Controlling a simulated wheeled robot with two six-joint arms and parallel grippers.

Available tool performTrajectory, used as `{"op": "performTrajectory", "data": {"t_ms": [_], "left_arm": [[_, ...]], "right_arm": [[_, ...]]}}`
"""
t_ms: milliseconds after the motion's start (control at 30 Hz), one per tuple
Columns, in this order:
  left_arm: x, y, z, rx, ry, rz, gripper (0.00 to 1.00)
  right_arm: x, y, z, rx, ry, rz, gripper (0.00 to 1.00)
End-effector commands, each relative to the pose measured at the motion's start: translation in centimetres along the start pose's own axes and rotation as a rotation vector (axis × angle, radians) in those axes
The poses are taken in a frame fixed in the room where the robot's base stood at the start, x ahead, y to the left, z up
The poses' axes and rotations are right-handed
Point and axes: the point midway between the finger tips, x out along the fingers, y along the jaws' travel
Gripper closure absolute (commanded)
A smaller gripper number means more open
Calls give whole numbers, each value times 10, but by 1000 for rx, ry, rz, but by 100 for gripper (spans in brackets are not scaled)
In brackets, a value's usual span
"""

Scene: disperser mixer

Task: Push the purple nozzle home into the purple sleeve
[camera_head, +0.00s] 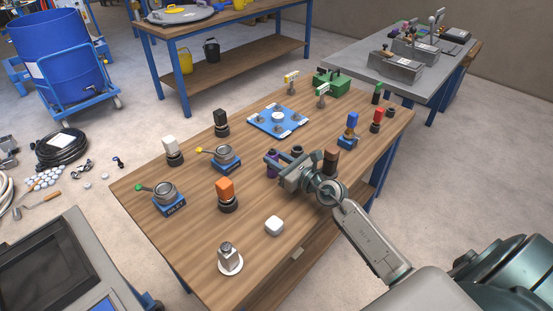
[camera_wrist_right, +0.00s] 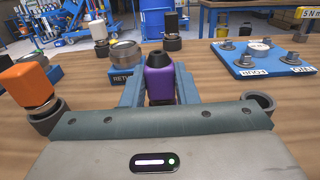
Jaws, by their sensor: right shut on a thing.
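The purple nozzle (camera_wrist_right: 159,82) stands upright between the blue-grey fingers of my right gripper (camera_wrist_right: 160,92) in the right wrist view. It has a purple body and a black tapered top. In the head view the right gripper (camera_head: 277,162) is low over the middle of the table, and a little of the purple nozzle (camera_head: 271,170) shows at its fingers. The nozzle's lower end is hidden behind the gripper. I cannot make out a purple sleeve, nor whether the nozzle sits in one. My left gripper is not in view.
A dark empty ring (camera_wrist_right: 258,104) stands right of the nozzle. An orange-topped piece (camera_head: 226,190) and a grey pot on a blue base (camera_head: 226,157) stand to the left. A blue plate with posts (camera_head: 277,120) lies behind.

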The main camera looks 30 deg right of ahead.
Motion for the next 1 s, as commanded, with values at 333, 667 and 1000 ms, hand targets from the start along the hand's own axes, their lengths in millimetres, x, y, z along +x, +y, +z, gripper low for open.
{"op": "performTrajectory", "data": {"t_ms": [333,667,1000], "left_arm": [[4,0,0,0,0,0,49],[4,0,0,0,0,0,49],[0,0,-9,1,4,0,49]], "right_arm": [[0,0,-6,1,3,0,96],[0,0,-6,1,3,0,48],[0,0,-5,0,1,0,48]]}}
